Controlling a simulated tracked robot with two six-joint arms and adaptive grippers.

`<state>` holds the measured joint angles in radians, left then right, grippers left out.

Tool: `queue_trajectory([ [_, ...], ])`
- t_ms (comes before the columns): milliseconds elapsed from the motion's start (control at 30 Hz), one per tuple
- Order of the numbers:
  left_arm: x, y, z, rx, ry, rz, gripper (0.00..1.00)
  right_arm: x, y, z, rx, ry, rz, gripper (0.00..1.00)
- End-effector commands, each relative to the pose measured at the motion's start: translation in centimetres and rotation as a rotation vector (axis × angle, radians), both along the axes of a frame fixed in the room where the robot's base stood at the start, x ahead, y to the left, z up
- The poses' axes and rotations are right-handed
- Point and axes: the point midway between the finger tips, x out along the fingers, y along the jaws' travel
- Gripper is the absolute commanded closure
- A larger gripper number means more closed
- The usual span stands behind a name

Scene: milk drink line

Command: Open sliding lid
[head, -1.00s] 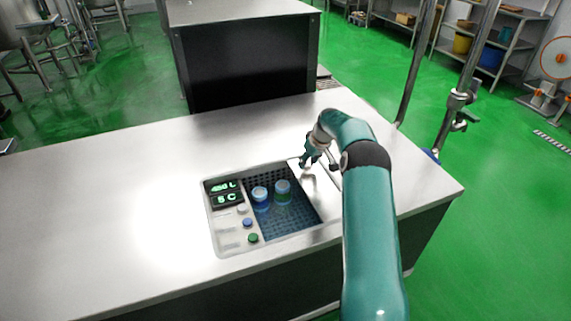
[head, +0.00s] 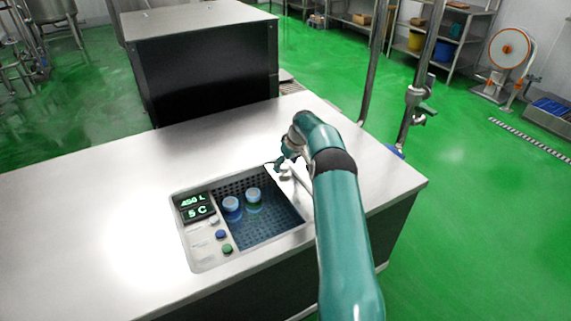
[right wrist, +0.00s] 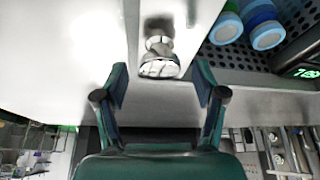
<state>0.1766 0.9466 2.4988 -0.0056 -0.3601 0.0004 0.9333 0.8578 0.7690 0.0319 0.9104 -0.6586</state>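The sliding lid (head: 299,197) is a flat metal panel at the right end of the recessed bay in the counter. The bay is uncovered left of it. A small round metal knob (right wrist: 158,62) stands on the lid in the right wrist view. My right gripper (head: 281,166) is over the lid, close to the knob. In the right wrist view, its two fingers (right wrist: 160,76) are spread, one on each side of the knob, with visible gaps. It holds nothing. My right arm hides part of the lid's right side. My left gripper is not in view.
Two blue-capped containers, one on the left (head: 232,204) and one on the right (head: 253,195), stand in the bay on a dark perforated floor. A panel with a green display (head: 194,206) and buttons borders the bay. The counter (head: 90,220) is clear on the left.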

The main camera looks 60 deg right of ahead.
Motion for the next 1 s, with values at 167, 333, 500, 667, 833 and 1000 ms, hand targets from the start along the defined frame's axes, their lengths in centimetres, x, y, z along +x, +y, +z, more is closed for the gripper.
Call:
queue_trajectory([
  [167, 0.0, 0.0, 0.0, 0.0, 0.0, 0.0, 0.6, 0.0, 0.0, 0.1, 0.0, 0.0, 0.0, 0.3],
  [333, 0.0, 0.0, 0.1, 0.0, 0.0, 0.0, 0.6, -0.4, 0.1, 1.4, -0.002, -0.002, 0.0, 0.3],
  [500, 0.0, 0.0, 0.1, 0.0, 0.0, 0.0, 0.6, -1.5, 0.5, 4.1, -0.002, -0.001, -0.002, 0.3],
  [667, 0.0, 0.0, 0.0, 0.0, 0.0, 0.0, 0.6, -2.7, 0.9, 7.1, -0.002, -0.001, -0.001, 0.3],
  [833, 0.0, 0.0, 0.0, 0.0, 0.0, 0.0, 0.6, -3.7, 1.3, 9.6, -0.001, -0.001, 0.0, 0.3],
  [1000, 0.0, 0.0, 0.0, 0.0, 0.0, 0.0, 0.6, -4.2, 1.5, 10.8, -0.001, 0.0, -0.001, 0.3],
])
